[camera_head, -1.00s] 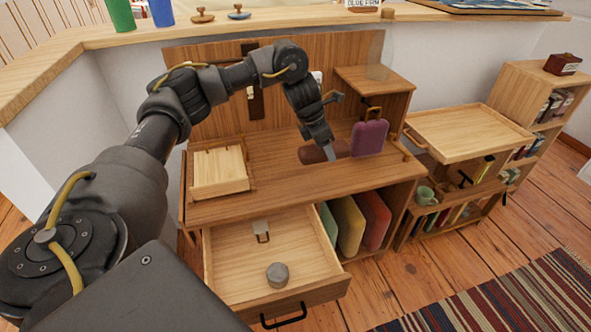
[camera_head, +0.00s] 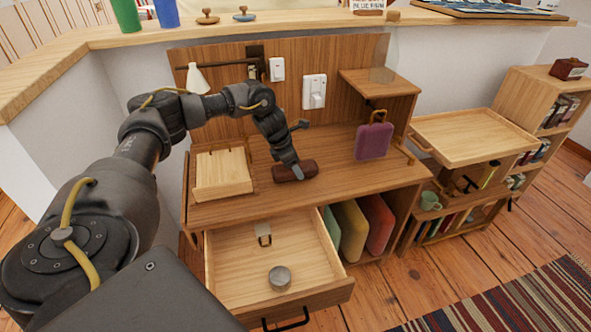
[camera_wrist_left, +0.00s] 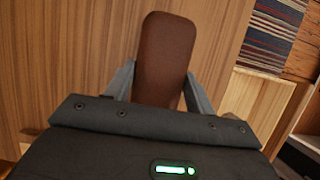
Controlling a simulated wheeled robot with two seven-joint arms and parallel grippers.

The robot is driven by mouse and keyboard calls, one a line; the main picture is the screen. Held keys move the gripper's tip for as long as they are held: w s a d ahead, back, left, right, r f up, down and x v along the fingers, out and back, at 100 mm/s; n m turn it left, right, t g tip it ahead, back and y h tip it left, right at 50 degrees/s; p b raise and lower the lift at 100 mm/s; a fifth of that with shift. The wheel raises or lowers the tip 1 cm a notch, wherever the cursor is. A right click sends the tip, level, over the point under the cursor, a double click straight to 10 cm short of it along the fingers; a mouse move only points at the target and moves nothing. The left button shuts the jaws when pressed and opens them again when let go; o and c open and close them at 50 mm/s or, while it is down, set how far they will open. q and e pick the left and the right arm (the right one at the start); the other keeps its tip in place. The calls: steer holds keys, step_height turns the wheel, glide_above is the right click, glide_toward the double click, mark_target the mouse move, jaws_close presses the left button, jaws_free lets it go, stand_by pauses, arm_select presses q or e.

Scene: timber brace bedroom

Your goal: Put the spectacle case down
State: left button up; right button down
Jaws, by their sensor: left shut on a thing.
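The spectacle case (camera_head: 311,168) is a dark brown, rounded oblong. My left gripper (camera_head: 298,174) is shut on it across its middle, over the desk (camera_head: 335,185). In the left wrist view the case (camera_wrist_left: 165,50) sits between the two fingers of my gripper (camera_wrist_left: 159,80), its far end sticking out past them. The case is very near the desk top; I cannot tell whether it touches. My right gripper is not in view.
A wooden box (camera_head: 222,178) stands on the desk to the left, and a purple bag-like thing (camera_head: 375,140) to the right. Desk between case and bag is clear. Below, an open drawer (camera_head: 240,275) holds a grey round thing (camera_head: 279,278).

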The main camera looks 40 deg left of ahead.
arm_select(q)
steer(key=shift+f, duration=0.45)
steer(key=shift+f, duration=0.1)
steer(key=o, duration=1)
